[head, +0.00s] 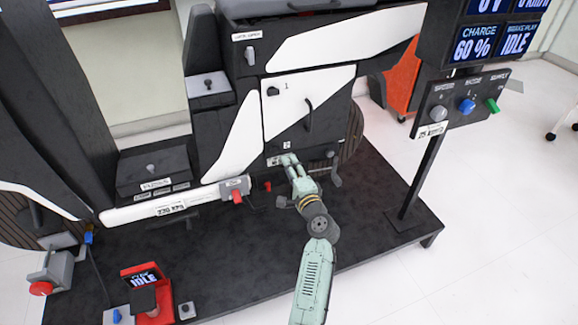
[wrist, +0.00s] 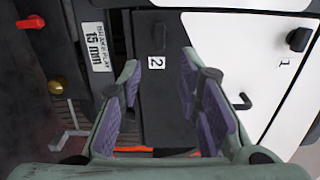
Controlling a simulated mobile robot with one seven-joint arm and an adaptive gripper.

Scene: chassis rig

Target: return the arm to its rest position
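My arm (head: 316,265) reaches up from the bottom of the head view toward the lower front of the chassis. My gripper (head: 287,160) is in front of the dark lower panel marked 2 (head: 300,150). In the wrist view my gripper (wrist: 160,62) is open, its two purple-padded fingers apart. Nothing shows held between them. The dark panel marked 2 (wrist: 157,100) lies beyond and between the fingers. Whether a fingertip touches the panel, I cannot tell.
A white panel marked 1 (head: 290,115) with a dark handle is above my gripper. A red knob (head: 267,186) and a long white bar (head: 160,205) are to its left. A control post (head: 420,175) stands at right. Dark platform (head: 365,225) is clear right of my arm.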

